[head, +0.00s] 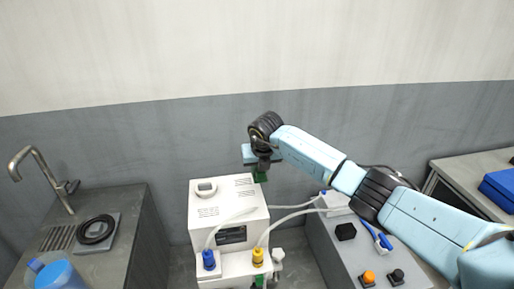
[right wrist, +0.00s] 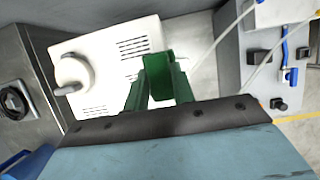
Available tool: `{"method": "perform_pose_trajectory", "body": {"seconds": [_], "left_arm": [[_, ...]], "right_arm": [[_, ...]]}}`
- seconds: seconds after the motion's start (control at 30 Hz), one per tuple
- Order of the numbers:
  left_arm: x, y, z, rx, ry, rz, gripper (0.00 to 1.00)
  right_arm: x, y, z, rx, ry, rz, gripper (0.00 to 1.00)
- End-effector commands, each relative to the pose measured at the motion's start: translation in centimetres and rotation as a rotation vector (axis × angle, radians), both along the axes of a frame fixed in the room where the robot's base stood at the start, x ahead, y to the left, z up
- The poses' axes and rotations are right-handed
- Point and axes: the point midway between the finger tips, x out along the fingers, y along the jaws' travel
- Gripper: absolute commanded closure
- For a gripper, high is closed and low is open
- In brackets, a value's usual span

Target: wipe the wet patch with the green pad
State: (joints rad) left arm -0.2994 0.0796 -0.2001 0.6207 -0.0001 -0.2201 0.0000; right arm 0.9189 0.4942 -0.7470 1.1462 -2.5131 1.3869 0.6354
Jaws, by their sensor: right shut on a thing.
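The green pad (right wrist: 156,72) is held between the fingers of my right gripper (right wrist: 158,84), which is shut on it. In the head view the pad (head: 260,177) shows small and dark green below my right gripper (head: 262,166), over the back right part of the white machine's top (head: 228,188). I cannot tell whether the pad touches that top. In the right wrist view the pad is in front of the machine's vented top (right wrist: 100,60). I cannot make out a wet patch in either view. My left gripper is not in view.
The white machine has a round fitting (head: 206,188) on top and blue (head: 209,260) and yellow (head: 258,257) fittings with tubes in front. A sink counter with a tap (head: 40,175) is left. A grey bench with knobs (head: 368,278) is right, below my right arm.

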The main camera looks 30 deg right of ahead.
Motion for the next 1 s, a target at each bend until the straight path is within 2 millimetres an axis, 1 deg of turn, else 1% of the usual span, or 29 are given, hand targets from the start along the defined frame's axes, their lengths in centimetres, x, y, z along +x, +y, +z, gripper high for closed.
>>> {"method": "perform_pose_trajectory", "body": {"seconds": [0.03, 0.1, 0.3, 0.87, 0.93, 1.0], "left_arm": [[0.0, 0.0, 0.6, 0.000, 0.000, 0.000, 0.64], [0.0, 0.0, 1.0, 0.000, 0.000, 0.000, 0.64], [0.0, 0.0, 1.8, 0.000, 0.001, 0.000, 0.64], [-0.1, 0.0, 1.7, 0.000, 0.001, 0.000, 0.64], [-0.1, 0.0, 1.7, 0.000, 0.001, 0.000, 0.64], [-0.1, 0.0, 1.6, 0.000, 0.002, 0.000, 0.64]], "right_arm": [[0.0, 0.0, 0.8, 0.000, -0.001, 0.000, 0.96], [0.0, 0.0, 1.4, 0.001, -0.001, 0.000, 0.96], [0.0, 0.1, 2.6, 0.001, 0.000, 0.001, 0.96], [0.0, 0.1, 2.6, 0.001, 0.000, 0.004, 0.96], [0.0, 0.2, 2.6, 0.001, 0.000, 0.021, 0.96], [-0.2, 0.6, 2.7, 0.001, -0.001, 0.076, 0.96]]}}
